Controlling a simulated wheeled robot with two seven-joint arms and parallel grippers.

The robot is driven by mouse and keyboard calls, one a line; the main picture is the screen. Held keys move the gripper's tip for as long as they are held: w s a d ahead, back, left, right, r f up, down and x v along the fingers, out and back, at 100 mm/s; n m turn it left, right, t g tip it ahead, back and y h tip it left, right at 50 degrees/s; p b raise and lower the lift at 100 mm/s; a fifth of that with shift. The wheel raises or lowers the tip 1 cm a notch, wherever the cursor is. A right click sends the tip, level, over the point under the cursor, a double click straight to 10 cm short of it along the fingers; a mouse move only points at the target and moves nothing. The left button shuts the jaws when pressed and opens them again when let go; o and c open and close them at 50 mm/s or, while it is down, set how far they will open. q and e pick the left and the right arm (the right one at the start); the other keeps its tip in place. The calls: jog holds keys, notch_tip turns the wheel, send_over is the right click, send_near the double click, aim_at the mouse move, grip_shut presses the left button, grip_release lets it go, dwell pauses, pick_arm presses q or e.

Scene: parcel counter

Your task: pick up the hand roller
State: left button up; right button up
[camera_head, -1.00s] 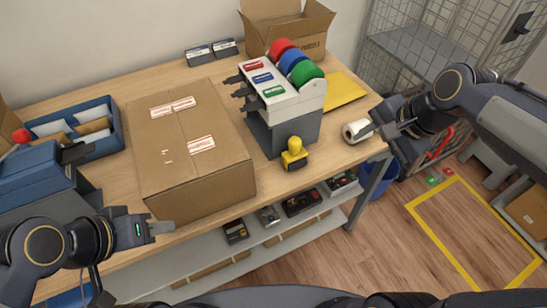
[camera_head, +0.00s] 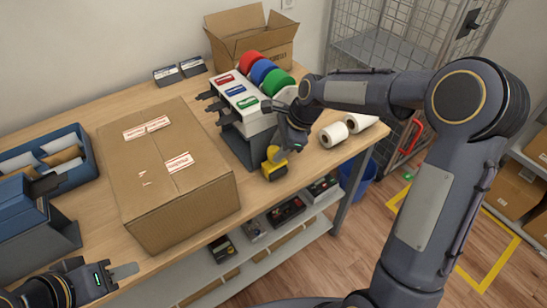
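The yellow hand roller (camera_head: 274,170) stands on the wooden table near its front edge, just in front of the tape dispenser. My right gripper (camera_head: 278,152) is down at its top and covers part of it. The fingers are dark and overlap the roller, so I cannot tell whether they touch it or are closed. My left gripper (camera_head: 124,271) is low at the left, in front of the table edge and away from the roller. It appears empty, and its finger opening is not clear.
The dispenser (camera_head: 238,137) with red, blue and green rolls stands close behind the roller. Two white rolls (camera_head: 333,135) lie to its right. A large closed carton (camera_head: 165,205) is to its left. A shelf with several devices (camera_head: 285,212) is below the table.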

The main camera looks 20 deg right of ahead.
jog(key=shift+a+f, duration=0.15)
jog(key=shift+f, duration=0.25)
jog(key=shift+c, duration=0.3)
jog(key=c, duration=0.6)
jog(key=shift+c, duration=0.2)
jog(key=shift+r, duration=0.1)
